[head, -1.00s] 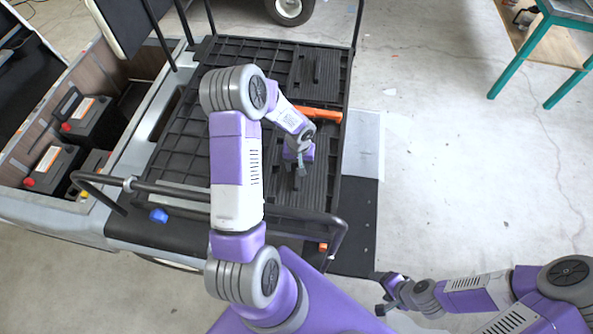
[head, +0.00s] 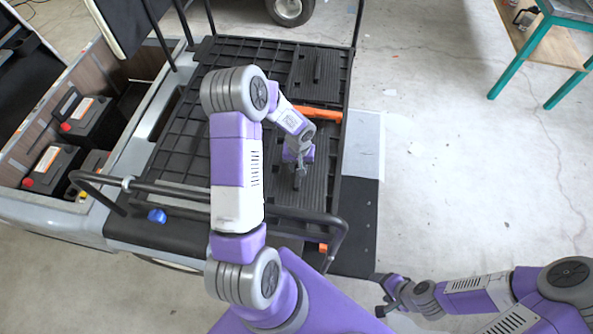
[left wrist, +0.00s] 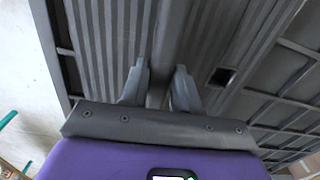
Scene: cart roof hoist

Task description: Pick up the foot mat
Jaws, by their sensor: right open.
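The foot mat (head: 322,185) looks like the dark ribbed panel on the right side of the cart's black deck, with a bar-like grip standing on it. My left gripper (head: 299,172) points down at this bar. In the left wrist view, the ribbed mat (left wrist: 105,45) lies below and my left gripper's fingers (left wrist: 160,85) stand on either side of the dark bar. Whether they press on it cannot be told. My right gripper (head: 380,294) is open and empty, low over the floor at the bottom right.
Another ribbed panel (head: 318,80) with a bar lies farther back, beyond an orange strip (head: 318,112). A black tube rail (head: 170,190) crosses the cart's near end. Batteries (head: 52,168) sit in the left bay. A teal-legged table (head: 522,55) stands far right; the floor between is clear.

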